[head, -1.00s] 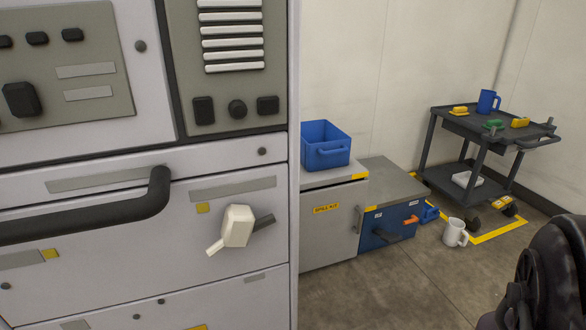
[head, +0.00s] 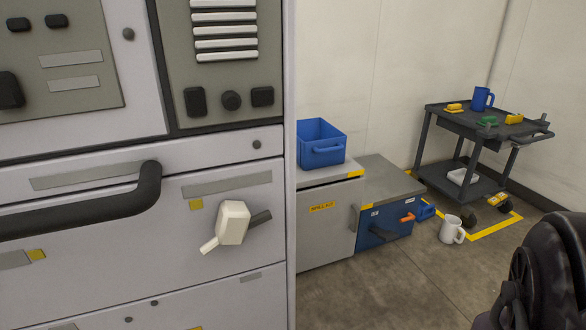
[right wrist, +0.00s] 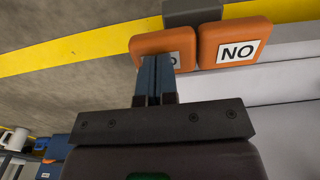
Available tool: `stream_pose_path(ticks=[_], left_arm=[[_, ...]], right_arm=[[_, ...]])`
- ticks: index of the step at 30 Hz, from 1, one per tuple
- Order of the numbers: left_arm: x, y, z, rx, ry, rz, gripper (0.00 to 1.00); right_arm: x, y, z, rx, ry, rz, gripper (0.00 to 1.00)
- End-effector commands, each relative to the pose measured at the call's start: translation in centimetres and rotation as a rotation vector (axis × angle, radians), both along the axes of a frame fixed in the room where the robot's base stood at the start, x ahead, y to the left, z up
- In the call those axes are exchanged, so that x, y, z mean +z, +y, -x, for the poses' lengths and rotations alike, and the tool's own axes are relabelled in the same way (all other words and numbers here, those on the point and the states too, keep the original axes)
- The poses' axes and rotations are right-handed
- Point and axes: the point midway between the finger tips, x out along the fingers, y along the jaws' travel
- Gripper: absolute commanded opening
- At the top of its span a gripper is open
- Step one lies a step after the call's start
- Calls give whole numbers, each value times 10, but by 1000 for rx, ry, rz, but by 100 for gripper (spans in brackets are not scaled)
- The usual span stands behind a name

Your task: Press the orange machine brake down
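Two orange pedals show in the right wrist view, side by side at the base of a pale machine. The right pedal (right wrist: 235,43) bears a white label reading "NO"; the left pedal (right wrist: 147,44) has a similar label, partly hidden by my fingers. My right gripper (right wrist: 156,60) is shut, its two dark fingers side by side with nothing seen between them. Its tips overlap the left pedal in the picture; I cannot tell whether they touch it. The machine (head: 225,295) fills the left of the head view, where the pedals are out of sight. My left gripper is not in view.
A black handle (head: 100,207) and a cream fitting (head: 233,222) project from the machine's front. Beyond stand a grey spill-kit cabinet (head: 320,235), a blue-fronted box (head: 372,238), a white mug (head: 451,229) on the floor and a dark cart (head: 440,122). Floor between is clear.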

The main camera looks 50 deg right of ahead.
Motion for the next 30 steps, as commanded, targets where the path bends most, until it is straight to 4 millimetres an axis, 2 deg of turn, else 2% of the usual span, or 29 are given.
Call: stream_pose_path(ticks=[1, 4, 10, 19, 30], left_arm=[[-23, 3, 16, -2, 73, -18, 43], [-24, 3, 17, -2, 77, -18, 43], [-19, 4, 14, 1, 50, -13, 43], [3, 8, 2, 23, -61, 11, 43], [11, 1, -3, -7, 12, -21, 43]], right_arm=[[-6, 0, 6, 0, 9, -1, 0], [-9, 0, 6, -1, 9, -1, 0], [-8, 0, 6, 0, 8, 0, 0], [-8, 0, 5, 0, 7, 0, 0], [29, 1, -4, 0, -6, -1, 0]])
